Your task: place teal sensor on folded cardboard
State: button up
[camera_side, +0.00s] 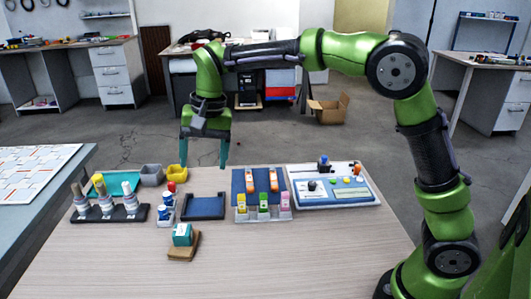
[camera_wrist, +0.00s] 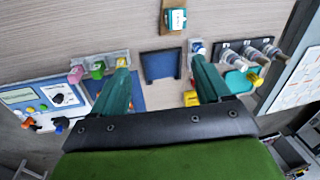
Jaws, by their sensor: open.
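The teal sensor (camera_side: 182,232) is a small teal box with a white label. It sits on the brown folded cardboard (camera_side: 179,256) near the front middle of the table. Both also show at the top of the wrist view, the sensor (camera_wrist: 176,19) over the cardboard (camera_wrist: 168,36). My gripper (camera_side: 204,163) is open and empty, raised above the back of the table, well apart from the sensor. Its two teal fingers point down and stand wide apart in the wrist view (camera_wrist: 158,70).
A dark blue tray (camera_side: 203,207) lies behind the sensor. To the left are a rack with several knobbed posts (camera_side: 108,213) and small bins (camera_side: 151,176). To the right are a holder with coloured pieces (camera_side: 263,213) and a control panel (camera_side: 335,190). The front table is clear.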

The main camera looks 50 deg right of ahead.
jog(key=s+d+r+n+t, duration=0.1)
jog(key=s+d+r+t, duration=0.1)
jog(key=s+d+r, duration=0.3)
jog(key=s+d+f+n+t, duration=0.1)
jog(key=s+d+f+t, duration=0.1)
jog(key=s, duration=0.7)
jog(key=s+d+f+n+t, duration=0.1)
jog(key=s+d, duration=0.1)
jog(key=s, duration=0.7)
jog(key=shift+s+d+f+n+t+y, duration=0.2)
jog(key=shift+d+f+n+t+y, duration=0.1)
jog(key=shift+f+n+t, duration=0.1)
